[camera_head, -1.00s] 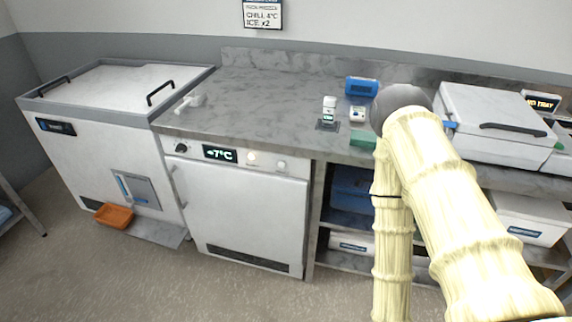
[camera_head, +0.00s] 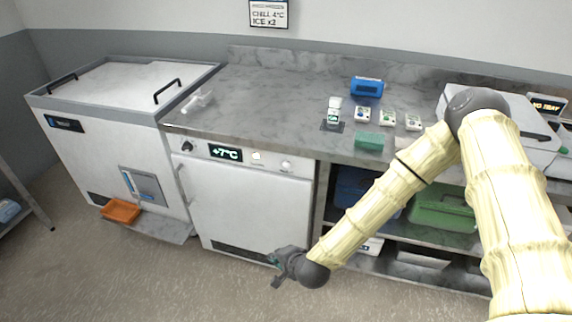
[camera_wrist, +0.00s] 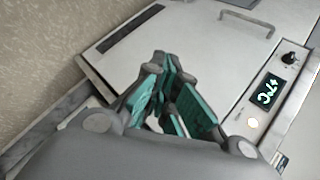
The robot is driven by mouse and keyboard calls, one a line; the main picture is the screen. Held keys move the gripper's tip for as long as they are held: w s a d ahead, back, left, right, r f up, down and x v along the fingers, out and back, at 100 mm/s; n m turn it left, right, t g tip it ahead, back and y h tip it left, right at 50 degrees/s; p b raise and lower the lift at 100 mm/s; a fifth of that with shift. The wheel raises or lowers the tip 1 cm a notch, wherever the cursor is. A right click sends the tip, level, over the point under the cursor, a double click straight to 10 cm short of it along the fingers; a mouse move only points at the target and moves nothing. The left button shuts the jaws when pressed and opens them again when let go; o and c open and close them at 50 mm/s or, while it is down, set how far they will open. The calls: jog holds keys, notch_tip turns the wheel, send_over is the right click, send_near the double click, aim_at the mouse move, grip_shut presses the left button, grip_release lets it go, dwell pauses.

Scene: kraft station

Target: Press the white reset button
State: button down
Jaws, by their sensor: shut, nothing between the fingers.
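The white under-counter fridge (camera_head: 250,205) has a control strip with a dark knob (camera_head: 187,146), a display (camera_head: 225,153) reading +7°C, a small pale cream-white round button (camera_head: 256,156) and a whitish round part (camera_head: 286,165) further right. No label shows which is the reset button. The pale button (camera_wrist: 252,122) also shows in the wrist view, right of the fingers. My gripper (camera_head: 278,268) is in front of the fridge's lower door, well below the strip. In the wrist view its teal-padded fingers (camera_wrist: 170,78) are shut and empty, apart from the button.
A chest unit (camera_head: 110,140) with an orange tray (camera_head: 121,211) stands left. Open floor lies before the fridge.

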aim_at(286, 164)
jog(key=w+a+r+m+t, duration=0.1)
jog(key=w+r+m+t, duration=0.3)
jog(key=w+r, duration=1)
jog(key=shift+w+a+r+m+p, duration=0.2)
jog(key=shift+w+m+p, duration=0.25)
jog(key=shift+m, duration=0.65)
jog(key=shift+w+d, duration=0.1)
jog(key=shift+w+d+b, duration=0.2)
jog(key=shift+w+d, duration=0.25)
jog(key=shift+w, duration=0.9)
jog(key=shift+w+d+b, duration=0.15)
jog(key=shift+w+d, duration=0.25)
jog(key=shift+w, duration=1)
jog(key=shift+w+d+b, duration=0.2)
jog(key=shift+w+d, duration=0.25)
jog(key=shift+w, duration=0.9)
jog(key=shift+w, duration=0.15)
jog(key=shift+w+d, duration=0.15)
jog(key=shift+w, duration=0.1)
